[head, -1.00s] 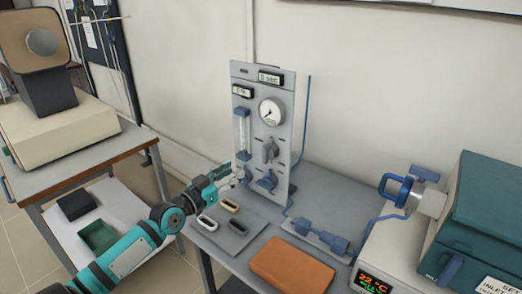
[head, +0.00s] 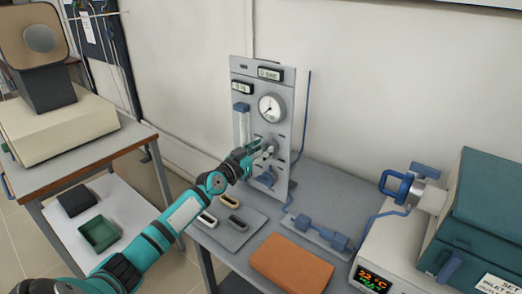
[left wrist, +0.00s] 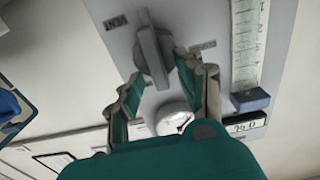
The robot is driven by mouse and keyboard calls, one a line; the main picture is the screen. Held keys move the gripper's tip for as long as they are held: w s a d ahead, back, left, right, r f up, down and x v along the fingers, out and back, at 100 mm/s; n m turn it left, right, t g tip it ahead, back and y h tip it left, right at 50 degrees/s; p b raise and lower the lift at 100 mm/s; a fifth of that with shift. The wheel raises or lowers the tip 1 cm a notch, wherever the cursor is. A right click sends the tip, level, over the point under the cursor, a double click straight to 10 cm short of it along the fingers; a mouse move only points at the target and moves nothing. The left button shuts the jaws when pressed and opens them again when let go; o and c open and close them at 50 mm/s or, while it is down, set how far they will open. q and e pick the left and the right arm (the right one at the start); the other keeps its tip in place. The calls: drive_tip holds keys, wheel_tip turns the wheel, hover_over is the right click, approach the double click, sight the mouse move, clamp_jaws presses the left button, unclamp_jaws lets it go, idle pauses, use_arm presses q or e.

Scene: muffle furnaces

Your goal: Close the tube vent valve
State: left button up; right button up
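A grey gauge panel (head: 240,165) stands upright at the back of the bench. In the left wrist view, a grey valve handle (left wrist: 152,55) sits on it beside a label that seems to read VENT. My left gripper (head: 260,150) is in front of the panel, below the round gauge (head: 271,107), and partly hides the handle in the head view. In the left wrist view my left gripper (left wrist: 160,78) is open, its fingertips on either side of the handle's near end. I cannot tell whether they touch it. My right gripper is not in view.
A blue fitting (head: 266,178) sits low on the panel, with a flowmeter (head: 242,125) at its left. An orange pad (head: 292,264), dark mat (head: 232,236) and blue valve fittings (head: 322,234) lie on the bench. A furnace (head: 485,215) stands at right.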

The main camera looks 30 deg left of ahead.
use_arm(q)
drive_tip(key=shift+c, duration=0.3)
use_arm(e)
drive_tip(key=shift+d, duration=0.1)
use_arm(q)
clamp_jaws()
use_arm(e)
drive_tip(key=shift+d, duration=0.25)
use_arm(q)
drive_tip(key=shift+n, duration=0.3)
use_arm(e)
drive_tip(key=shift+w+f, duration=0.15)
use_arm(q)
drive_tip(key=shift+a+f+n+b, duration=0.25)
drive_tip(key=shift+f+n+b, duration=0.05)
drive_tip(key=shift+n, duration=2.55)
drive_tip(key=shift+a+f+n+b, duration=0.25)
drive_tip(key=shift+a+n+b, duration=0.05)
drive_tip(key=shift+n, duration=2.6)
drive_tip(key=shift+a+f+n+b, duration=0.25)
drive_tip(key=shift+f+n+b, duration=0.05)
drive_tip(key=shift+n, duration=2.55)
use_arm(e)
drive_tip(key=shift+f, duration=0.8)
